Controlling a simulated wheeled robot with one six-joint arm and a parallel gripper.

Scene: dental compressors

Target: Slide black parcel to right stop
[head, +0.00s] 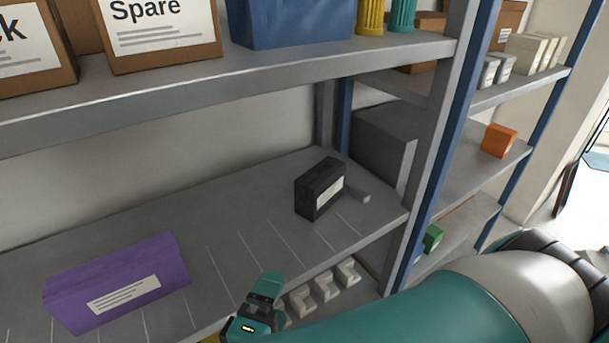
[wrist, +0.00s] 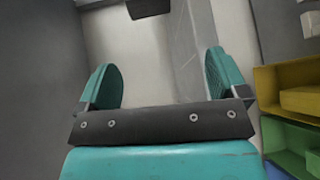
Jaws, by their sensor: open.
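The black parcel (head: 319,189), a dark box with a white label, stands on the middle shelf toward its right end. A dark box, likely the parcel (wrist: 147,8), shows partly at the top edge there.
A purple box (head: 118,283) with a label stands on the left of the same shelf (head: 235,215), which has thin white lines. An upper shelf (head: 200,80) hangs above. A grey upright (head: 425,150) bounds the right end. Yellow and green bins (wrist: 285,90) show in the wrist view.

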